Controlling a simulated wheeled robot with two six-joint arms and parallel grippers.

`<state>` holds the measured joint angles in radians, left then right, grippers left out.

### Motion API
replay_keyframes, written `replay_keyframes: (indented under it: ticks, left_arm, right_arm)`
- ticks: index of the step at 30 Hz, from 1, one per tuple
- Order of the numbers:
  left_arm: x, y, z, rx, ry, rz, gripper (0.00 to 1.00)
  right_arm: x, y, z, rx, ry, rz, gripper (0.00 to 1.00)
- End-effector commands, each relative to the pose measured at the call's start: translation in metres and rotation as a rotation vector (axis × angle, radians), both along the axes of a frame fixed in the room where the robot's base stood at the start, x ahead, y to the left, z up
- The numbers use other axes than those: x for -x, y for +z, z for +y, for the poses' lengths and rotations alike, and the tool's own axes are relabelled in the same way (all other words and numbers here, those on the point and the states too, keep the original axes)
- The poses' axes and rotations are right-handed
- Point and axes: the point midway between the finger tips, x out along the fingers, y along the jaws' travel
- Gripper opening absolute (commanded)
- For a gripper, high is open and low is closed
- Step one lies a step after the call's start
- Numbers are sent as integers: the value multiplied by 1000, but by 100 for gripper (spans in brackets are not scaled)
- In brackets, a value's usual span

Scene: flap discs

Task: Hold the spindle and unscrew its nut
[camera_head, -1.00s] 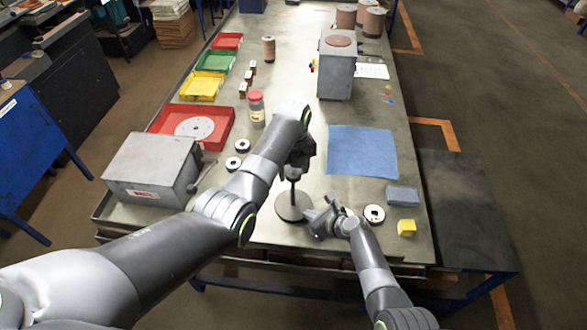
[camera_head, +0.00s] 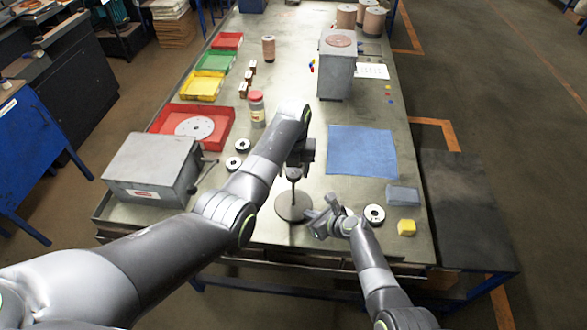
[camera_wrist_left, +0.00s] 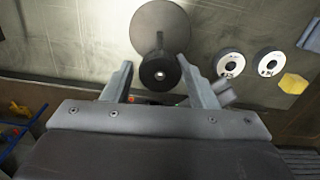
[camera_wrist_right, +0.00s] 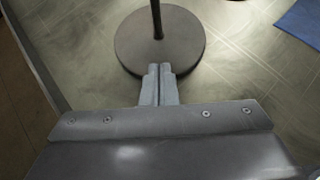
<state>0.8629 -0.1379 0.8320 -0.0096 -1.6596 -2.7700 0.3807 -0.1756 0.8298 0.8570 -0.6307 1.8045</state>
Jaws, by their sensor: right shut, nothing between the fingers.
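The spindle (camera_head: 293,207) stands upright on its round grey base near the table's front edge. Its dark round nut (camera_head: 293,174) is at the top of the rod. My left gripper (camera_head: 296,166) is above the nut; in the left wrist view, its open fingers (camera_wrist_left: 158,72) lie on either side of the nut (camera_wrist_left: 160,74), with gaps showing. My right gripper (camera_head: 308,214) is low beside the base, on its right. In the right wrist view, its shut, empty fingertips (camera_wrist_right: 160,68) overlap the edge of the base (camera_wrist_right: 185,50), short of the rod.
Two more discs (camera_head: 233,163), a jar (camera_head: 257,110) and a grey box (camera_head: 152,170) are at the left.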

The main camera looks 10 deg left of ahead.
Motion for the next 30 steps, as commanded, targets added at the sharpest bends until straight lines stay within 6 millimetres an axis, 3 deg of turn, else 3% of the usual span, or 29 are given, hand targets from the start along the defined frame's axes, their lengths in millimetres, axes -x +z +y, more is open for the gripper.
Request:
replay_keyframes:
  ticks: [1,6,11,30]
  left_arm:
    - [0,0,0,0,0,0,45]
    - [0,0,0,0,0,0,23]
    - [0,0,0,0,46,0,22]
    - [0,0,0,1,773,0,22]
  right_arm:
    - [2,-3,-1,2,1,6,0]
    - [2,-3,-1,3,0,6,0]
    - [2,-3,-1,3,0,6,0]
    - [2,-3,-1,3,0,6,0]
